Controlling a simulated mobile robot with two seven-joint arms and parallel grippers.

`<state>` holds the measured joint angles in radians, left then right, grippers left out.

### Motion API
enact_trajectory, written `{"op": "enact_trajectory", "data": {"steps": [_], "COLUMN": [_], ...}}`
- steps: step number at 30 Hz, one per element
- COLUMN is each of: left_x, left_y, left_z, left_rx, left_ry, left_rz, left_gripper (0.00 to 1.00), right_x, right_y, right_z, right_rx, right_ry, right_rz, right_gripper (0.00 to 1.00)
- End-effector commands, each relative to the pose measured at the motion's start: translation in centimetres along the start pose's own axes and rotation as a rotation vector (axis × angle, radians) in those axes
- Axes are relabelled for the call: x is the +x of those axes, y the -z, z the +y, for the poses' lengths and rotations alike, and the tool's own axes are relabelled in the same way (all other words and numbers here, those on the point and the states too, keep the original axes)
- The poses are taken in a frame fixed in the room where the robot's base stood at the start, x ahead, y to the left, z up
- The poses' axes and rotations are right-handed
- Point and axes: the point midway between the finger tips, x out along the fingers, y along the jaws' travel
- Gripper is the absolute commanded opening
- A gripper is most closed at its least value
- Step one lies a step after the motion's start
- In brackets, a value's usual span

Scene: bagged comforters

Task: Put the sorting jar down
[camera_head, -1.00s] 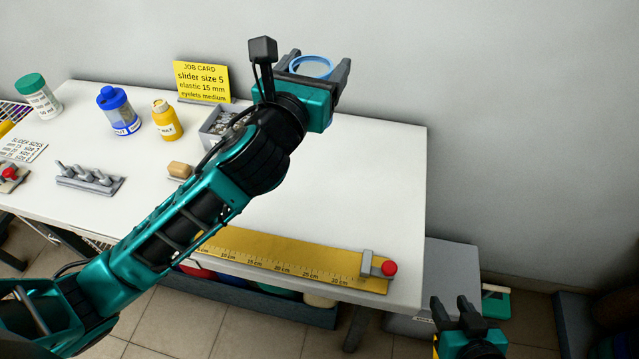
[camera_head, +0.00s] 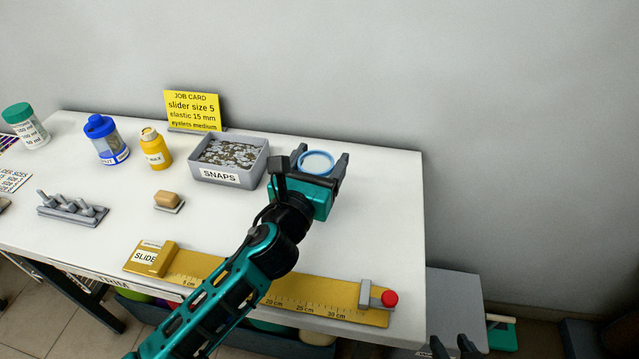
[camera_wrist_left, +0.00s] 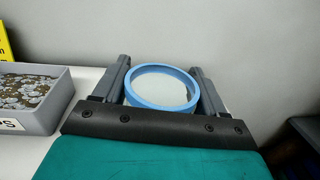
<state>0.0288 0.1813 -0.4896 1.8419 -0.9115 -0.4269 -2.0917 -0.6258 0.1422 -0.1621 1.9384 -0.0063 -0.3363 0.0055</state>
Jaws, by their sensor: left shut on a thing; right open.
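The sorting jar (camera_head: 317,163) shows as a round, open-topped vessel with a light blue rim. My left gripper (camera_head: 323,158) is shut on it, one dark finger on each side, over the back right part of the white table (camera_head: 385,215). In the left wrist view the jar (camera_wrist_left: 162,88) sits upright between the fingers, its pale inside visible. Its base is hidden, so I cannot tell whether it touches the table. My right gripper (camera_head: 453,347) is open at the bottom edge, partly cut off, beyond the table's right side.
A grey SNAPS bin (camera_head: 228,160) stands just left of the jar. A yellow job card (camera_head: 193,110) stands behind the bin. A yellow ruler (camera_head: 315,300) with a red-knobbed stop (camera_head: 389,298) lies along the front edge. The table's right part is clear.

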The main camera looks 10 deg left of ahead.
Motion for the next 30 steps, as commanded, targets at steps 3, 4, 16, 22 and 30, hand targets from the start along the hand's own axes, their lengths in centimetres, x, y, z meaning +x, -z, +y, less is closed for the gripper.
{"op": "enact_trajectory", "data": {"steps": [3,4,16,22,30], "left_x": [0.0,0.0,0.0,0.0,0.0], "left_y": [1.4,1.9,4.1,4.6,4.5], "left_z": [0.0,0.0,0.0,0.0,0.0], "left_rx": [-0.002,-0.001,0.0,0.0,0.0], "left_ry": [-0.002,-0.002,0.0,-0.001,-0.001], "left_rz": [0.004,0.004,0.0,0.001,0.002], "left_gripper": [0.37,0.37,0.37,0.73,0.97], "right_x": [0.5,0.6,1.3,1.5,1.4], "right_y": [-0.6,-0.8,-1.8,-2.0,-1.9], "right_z": [0.0,0.0,-0.1,-0.1,-0.1], "right_rx": [0.0,0.0,0.0,0.0,0.001], "right_ry": [0.0,0.0,0.0,0.001,0.002], "right_rz": [0.001,0.002,0.002,0.002,0.002], "right_gripper": [0.43,0.43,0.43,0.43,0.43]}}
